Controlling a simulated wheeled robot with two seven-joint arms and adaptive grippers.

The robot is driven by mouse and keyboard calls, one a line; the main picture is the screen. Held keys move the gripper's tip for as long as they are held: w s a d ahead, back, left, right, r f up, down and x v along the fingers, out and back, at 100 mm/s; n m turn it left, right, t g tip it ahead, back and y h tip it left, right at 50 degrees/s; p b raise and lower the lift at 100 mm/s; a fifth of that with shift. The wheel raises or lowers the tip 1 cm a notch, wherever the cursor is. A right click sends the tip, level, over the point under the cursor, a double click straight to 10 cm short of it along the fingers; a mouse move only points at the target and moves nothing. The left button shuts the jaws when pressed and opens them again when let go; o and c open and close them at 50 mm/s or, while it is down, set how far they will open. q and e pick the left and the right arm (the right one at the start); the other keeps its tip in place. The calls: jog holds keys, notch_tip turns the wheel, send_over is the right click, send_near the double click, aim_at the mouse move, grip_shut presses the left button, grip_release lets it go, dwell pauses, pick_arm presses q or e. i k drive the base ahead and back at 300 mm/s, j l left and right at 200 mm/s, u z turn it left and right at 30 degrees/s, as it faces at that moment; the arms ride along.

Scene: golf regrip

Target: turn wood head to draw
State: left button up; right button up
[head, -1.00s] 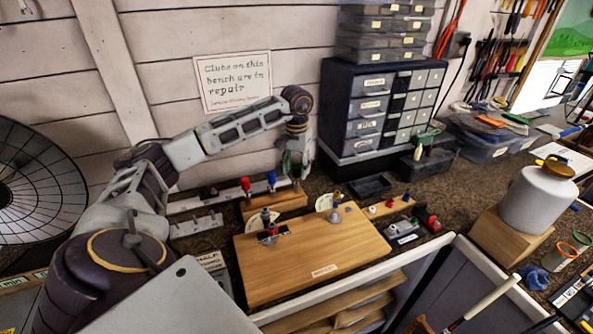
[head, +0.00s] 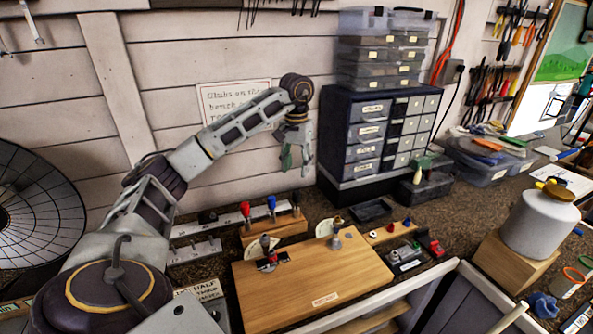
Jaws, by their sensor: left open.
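The wooden board (head: 310,285) lies on the bench and carries two small adjusters, each beside a pale fan-shaped scale. The left adjuster (head: 268,261) has dark and red parts. The right adjuster (head: 336,239) is a grey upright knob. The scale markings are too small to read, so I cannot tell which belongs to the wood head or its setting. My left gripper (head: 296,162) is open and empty, fingers down, in the air above and behind the board. My right gripper is not in view.
Behind the board, a wooden block (head: 272,230) holds upright red- and blue-handled tools. A dark drawer cabinet (head: 350,180) stands at the back. A small strip with parts (head: 391,232) and a red-and-grey device (head: 405,257) lie right of the board. A white jug (head: 537,222) stands further right.

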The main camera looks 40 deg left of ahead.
aim_at(336, 226)
jog(key=k+l, duration=0.55)
jog(key=l, duration=0.2)
jog(key=k+l, duration=0.6)
jog(key=l, duration=0.1)
